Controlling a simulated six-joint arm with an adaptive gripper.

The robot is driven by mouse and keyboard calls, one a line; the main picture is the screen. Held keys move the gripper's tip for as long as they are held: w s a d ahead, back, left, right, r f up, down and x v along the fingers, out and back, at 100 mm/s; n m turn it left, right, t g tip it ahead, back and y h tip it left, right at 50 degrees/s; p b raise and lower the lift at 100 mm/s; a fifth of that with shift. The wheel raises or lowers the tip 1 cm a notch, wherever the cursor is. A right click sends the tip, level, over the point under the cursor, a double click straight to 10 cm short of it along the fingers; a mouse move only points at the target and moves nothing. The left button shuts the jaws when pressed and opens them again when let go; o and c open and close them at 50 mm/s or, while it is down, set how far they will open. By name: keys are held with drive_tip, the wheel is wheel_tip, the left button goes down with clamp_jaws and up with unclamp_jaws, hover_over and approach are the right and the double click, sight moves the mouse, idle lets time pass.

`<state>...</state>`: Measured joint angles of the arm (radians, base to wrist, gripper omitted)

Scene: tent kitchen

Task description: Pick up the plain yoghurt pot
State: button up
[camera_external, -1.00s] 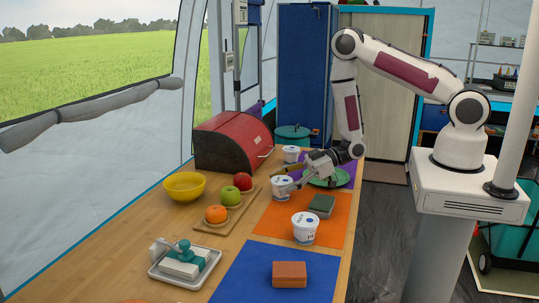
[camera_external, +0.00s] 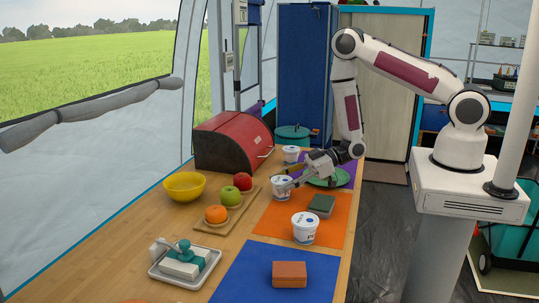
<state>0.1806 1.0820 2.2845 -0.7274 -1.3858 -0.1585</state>
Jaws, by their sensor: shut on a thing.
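Three white yoghurt pots stand along the table. One pot (camera_external: 281,188) is at the far edge of the orange mat, and my gripper (camera_external: 286,182) is shut on it. It stands upright, partly covered by the fingers, and seems to be on or very near the surface. A nearer, larger-looking pot (camera_external: 304,228) stands on the orange mat. A third pot (camera_external: 291,154) stands farther back, beyond my gripper. The labels are too small to read, so I cannot tell which pot is the plain one.
A green plate (camera_external: 328,178) lies under my wrist on the purple mat. A green-and-grey sponge (camera_external: 321,205) lies on the orange mat (camera_external: 271,224). A board with fruit (camera_external: 215,215), a yellow bowl (camera_external: 184,186) and a red bread bin (camera_external: 232,140) stand to the left.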

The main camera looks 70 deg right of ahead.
sight(282, 179)
drive_tip(key=shift+r, duration=0.15)
drive_tip(key=shift+r, duration=4.85)
